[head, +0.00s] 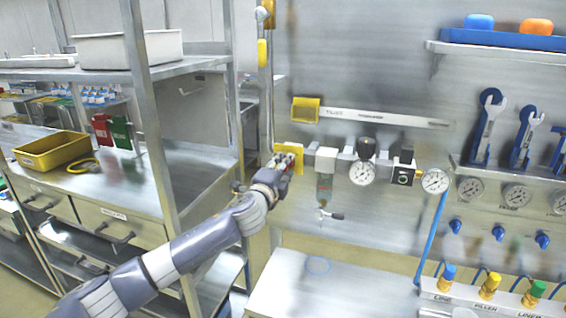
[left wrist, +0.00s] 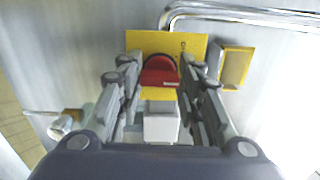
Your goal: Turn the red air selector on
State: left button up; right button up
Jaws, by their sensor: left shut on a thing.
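The red air selector (left wrist: 160,72) is a red rounded knob on a yellow plate (left wrist: 145,40) in the left wrist view. The yellow plate (head: 298,158) also shows in the head view, at the left end of the air line on the metal panel. My left gripper (left wrist: 160,66) has its fingers on both sides of the red knob and is shut on it. In the head view my left gripper (head: 286,160) is at the plate and mostly hides the knob. My right gripper is in neither view.
Right of the selector, the air line carries a regulator, a round gauge (head: 362,173) and a black valve block (head: 403,170). A yellow handle (head: 262,52) hangs above left. A metal shelf rack (head: 150,110) with a yellow tray (head: 52,150) stands left of my arm.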

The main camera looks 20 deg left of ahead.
pick_arm(q)
jog(key=shift+m+p, duration=1.55)
jog(key=shift+m, duration=2.65)
jog(key=o, duration=1.1)
jog(key=shift+s, duration=0.1)
jog(key=s, duration=1.1)
jog(key=shift+s+a, duration=0.2)
jog(key=shift+s, duration=0.2)
